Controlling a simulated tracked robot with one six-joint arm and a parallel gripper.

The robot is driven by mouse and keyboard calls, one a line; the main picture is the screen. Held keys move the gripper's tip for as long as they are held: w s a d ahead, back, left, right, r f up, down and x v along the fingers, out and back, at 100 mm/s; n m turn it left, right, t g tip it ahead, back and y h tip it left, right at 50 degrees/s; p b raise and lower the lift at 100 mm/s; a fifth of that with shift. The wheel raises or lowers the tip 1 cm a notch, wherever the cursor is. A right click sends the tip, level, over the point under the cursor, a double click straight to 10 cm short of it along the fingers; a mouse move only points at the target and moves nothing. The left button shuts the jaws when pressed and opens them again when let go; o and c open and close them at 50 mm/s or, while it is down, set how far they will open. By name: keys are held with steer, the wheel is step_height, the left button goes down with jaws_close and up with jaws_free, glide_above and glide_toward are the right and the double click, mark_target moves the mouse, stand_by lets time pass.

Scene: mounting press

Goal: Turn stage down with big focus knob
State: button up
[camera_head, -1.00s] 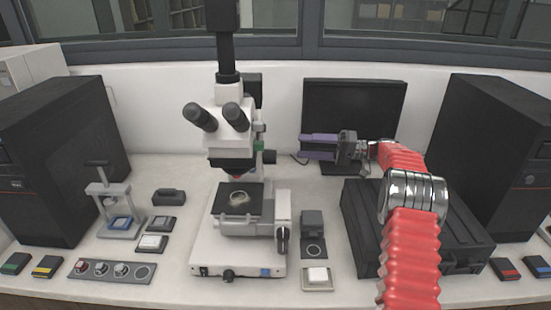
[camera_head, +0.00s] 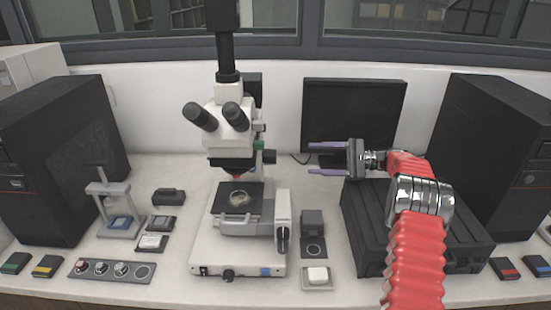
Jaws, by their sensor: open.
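The white microscope (camera_head: 240,247) stands mid-bench with black eyepieces at the top. Its dark stage (camera_head: 225,199) carries a small round pale sample (camera_head: 239,198). A black knob (camera_head: 270,157) sits on the right of the upper body, and a dark knob (camera_head: 283,240) sits on the right side of the lower stand. I cannot tell which is the big focus knob. My gripper (camera_head: 311,159) is open and empty, with its purple fingers pointing left. In the picture it lies right of the upper knob, in front of the monitor, apart from the microscope.
A black monitor (camera_head: 372,105) stands behind my gripper. A large black case (camera_head: 365,250) lies below my arm. A small dark block (camera_head: 312,222) and a white dish (camera_head: 317,277) stand right of the microscope. A mounting press (camera_head: 113,208) stands at left.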

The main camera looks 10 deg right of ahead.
mark_target(275, 157)
steer(key=shift+m, duration=0.4)
steer(key=x, duration=1.4)
steer(key=shift+d, duration=0.1)
steer(key=shift+c, duration=0.4)
steer(key=c, duration=1)
steer(key=shift+o, duration=0.2)
